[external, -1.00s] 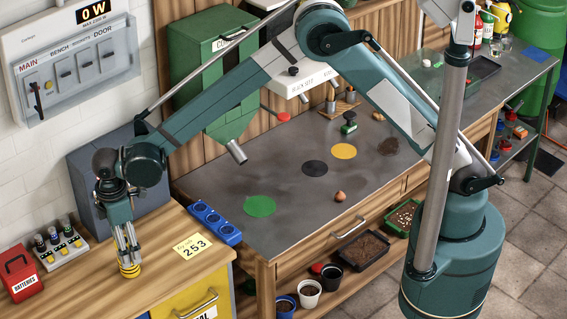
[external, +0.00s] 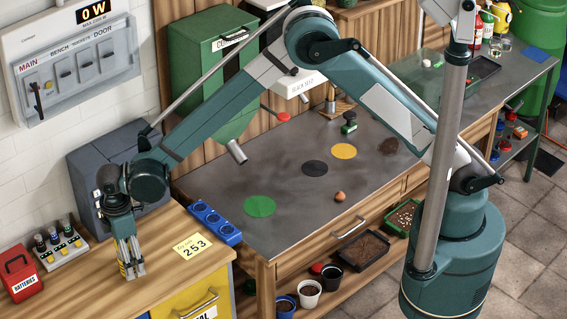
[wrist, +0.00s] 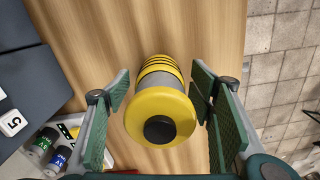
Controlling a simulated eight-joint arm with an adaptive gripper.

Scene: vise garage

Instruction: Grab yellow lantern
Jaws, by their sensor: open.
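The yellow lantern (wrist: 160,110) stands on the wooden bench in the wrist view, with a yellow cap, a dark knob on top, a grey middle and a black-striped yellow base. My gripper (wrist: 160,88) is open, with one green-padded finger on each side of the lantern and visible gaps between. In the external view my gripper (external: 131,272) points down at the left bench, and its fingers hide most of the lantern; only a little yellow shows between them.
A yellow note marked 253 (external: 192,245) and a blue tray (external: 215,222) are to the right.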

